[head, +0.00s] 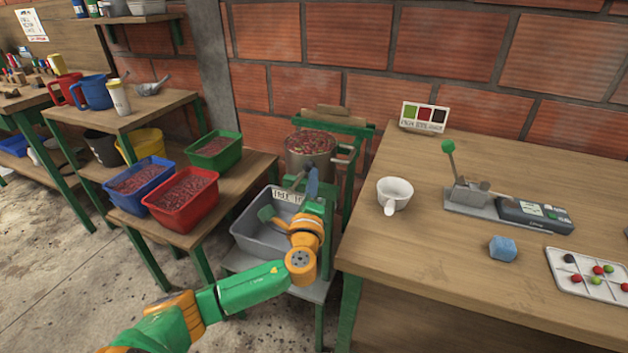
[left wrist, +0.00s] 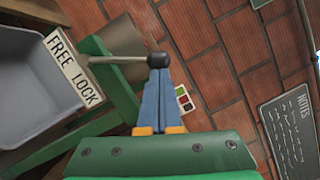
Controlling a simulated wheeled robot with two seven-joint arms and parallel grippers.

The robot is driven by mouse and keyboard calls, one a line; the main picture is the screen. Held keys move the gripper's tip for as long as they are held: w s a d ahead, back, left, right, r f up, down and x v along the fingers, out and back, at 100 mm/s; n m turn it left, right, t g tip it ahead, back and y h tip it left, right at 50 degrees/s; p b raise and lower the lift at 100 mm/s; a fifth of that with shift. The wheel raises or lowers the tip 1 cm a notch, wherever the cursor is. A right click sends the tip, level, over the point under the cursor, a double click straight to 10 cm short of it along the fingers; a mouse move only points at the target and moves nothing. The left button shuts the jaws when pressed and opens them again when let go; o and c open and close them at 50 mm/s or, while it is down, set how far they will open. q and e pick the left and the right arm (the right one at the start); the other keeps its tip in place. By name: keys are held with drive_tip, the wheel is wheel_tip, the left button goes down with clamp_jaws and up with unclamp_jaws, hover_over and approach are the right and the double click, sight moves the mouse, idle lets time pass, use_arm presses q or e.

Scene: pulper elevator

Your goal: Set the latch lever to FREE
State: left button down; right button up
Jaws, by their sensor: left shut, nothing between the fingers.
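The latch lever (left wrist: 118,60) is a thin pale rod with a black knob (left wrist: 157,60) in the left wrist view. Its far end meets a white plate (left wrist: 74,72) lettered FREE and LOCK; which word it marks is unclear. In the head view the plate (head: 289,195) sits above the grey tub, partly hidden by my arm. My left gripper (left wrist: 158,76) has its blue fingers closed together, tips at the knob with nothing between them; whether they touch it is unclear. The gripper (head: 312,175) also shows in the head view beside the green stand. My right gripper is out of view.
A grey tub (head: 262,238) lies below the plate, and a metal pot (head: 308,153) of red cherries stands behind. The wooden table (head: 440,262) at right holds a white cup (head: 394,193). Red (head: 181,199) and blue bins stand left. A green beam (left wrist: 105,85) runs near the lever.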

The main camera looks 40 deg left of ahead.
use_arm(q)
drive_tip(key=shift+a+r+n, duration=0.15)
drive_tip(key=shift+r+n, duration=0.1)
drive_tip(key=shift+n, duration=0.05)
drive_tip(key=s+a+r+n+g+h+p, duration=0.2)
drive_tip(key=a+n+p, duration=0.7)
drive_tip(key=a+n, duration=0.1)
drive_tip(key=shift+s+n+g, duration=0.3)
drive_tip(key=shift+g, duration=0.1)
drive_tip(key=shift+p, duration=0.3)
idle(0.5)
